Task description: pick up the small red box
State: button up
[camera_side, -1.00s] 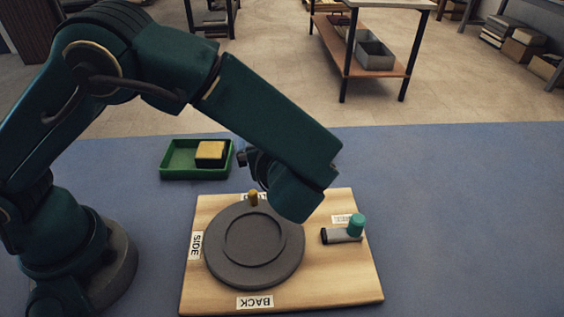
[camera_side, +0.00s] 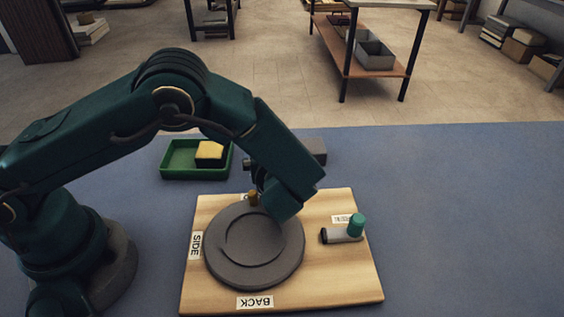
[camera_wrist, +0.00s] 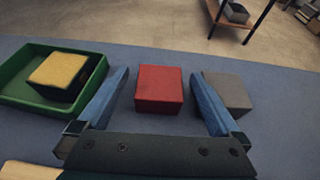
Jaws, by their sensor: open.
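The small red box (camera_wrist: 159,88) sits on the blue table surface in the wrist view. It lies beyond and between the two blue fingers of my gripper (camera_wrist: 160,95), with a gap on each side. My gripper is open and empty. In the side view, my arm hides the red box, and the fingertips are also hidden behind the wrist.
A green tray (camera_side: 165,173) holds a yellow-topped block (camera_side: 209,151), left of the fingers. A grey box (camera_wrist: 228,91) stands close by the right finger. A wooden board (camera_side: 340,285) carries a round grey disc (camera_side: 255,275) and a teal-knobbed lever (camera_side: 356,223).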

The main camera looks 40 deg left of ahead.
jog(key=shift+x, duration=1.3)
jog(key=c, duration=1.4)
jog(key=shift+r, duration=0.1)
